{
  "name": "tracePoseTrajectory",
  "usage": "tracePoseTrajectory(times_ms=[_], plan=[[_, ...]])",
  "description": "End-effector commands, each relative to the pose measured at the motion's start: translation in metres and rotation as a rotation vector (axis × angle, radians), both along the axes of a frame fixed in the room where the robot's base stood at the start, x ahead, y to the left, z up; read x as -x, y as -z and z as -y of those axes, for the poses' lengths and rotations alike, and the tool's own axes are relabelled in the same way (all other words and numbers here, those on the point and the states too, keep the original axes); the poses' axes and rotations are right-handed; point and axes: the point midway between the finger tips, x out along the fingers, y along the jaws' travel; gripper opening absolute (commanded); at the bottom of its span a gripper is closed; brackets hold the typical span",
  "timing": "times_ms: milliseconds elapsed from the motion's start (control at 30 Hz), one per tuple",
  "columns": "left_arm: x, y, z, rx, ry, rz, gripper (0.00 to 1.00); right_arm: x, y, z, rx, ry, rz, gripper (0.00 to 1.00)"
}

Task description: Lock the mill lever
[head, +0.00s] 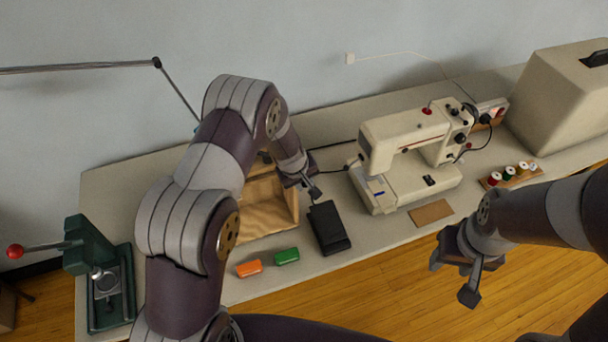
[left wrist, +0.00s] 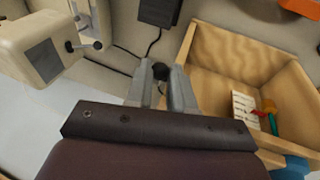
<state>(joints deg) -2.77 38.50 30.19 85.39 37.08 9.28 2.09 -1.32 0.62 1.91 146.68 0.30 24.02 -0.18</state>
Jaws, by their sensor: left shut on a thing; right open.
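A green hand-press-like machine (head: 110,300), probably the mill, stands at the left end of the table. Its lever (head: 45,246) sticks out to the left, roughly level, with a red ball at its end. My left gripper (head: 314,192) is well to the right of it, between a wooden box and the sewing machine. In the left wrist view my left gripper (left wrist: 157,80) is shut on a small dark round thing (left wrist: 161,71), which I cannot name. My right gripper (head: 452,278) is open and empty, in front of the table at the right.
The open wooden box (head: 262,205) holds a card and small coloured items. A black pedal (head: 329,228), orange block (head: 249,268) and green block (head: 287,256) lie near the front edge. A sewing machine (head: 410,150), thread spools (head: 510,174) and beige case (head: 560,100) stand right.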

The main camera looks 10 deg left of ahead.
Motion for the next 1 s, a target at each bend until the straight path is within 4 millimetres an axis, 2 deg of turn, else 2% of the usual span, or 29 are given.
tracePoseTrajectory(times_ms=[133, 633, 667, 700, 733, 1000], plan=[[-0.0008, -0.0037, -0.0006, 0.016, -0.001, -0.023, 0.00, 0.0001, -0.0095, 0.0000, 0.000, 0.000, 0.000, 0.49], [-0.0015, -0.0031, -0.0007, 0.024, -0.001, -0.034, 0.00, 0.0001, -0.0107, 0.0000, 0.000, 0.000, 0.000, 0.49], [-0.0017, -0.0031, -0.0007, 0.024, -0.001, -0.034, 0.32, 0.0001, -0.0107, 0.0000, 0.000, 0.000, 0.000, 0.49], [-0.0016, -0.0031, -0.0006, 0.024, -0.001, -0.034, 0.45, 0.0001, -0.0108, 0.0000, 0.000, 0.000, 0.000, 0.49], [-0.0016, -0.0031, -0.0006, 0.024, -0.001, -0.034, 0.48, 0.0001, -0.0108, 0.0000, 0.000, 0.000, 0.000, 0.49], [-0.0010, -0.0033, -0.0005, 0.025, 0.000, -0.035, 0.48, 0.0000, -0.0105, 0.0000, 0.000, 0.000, 0.000, 0.49]])
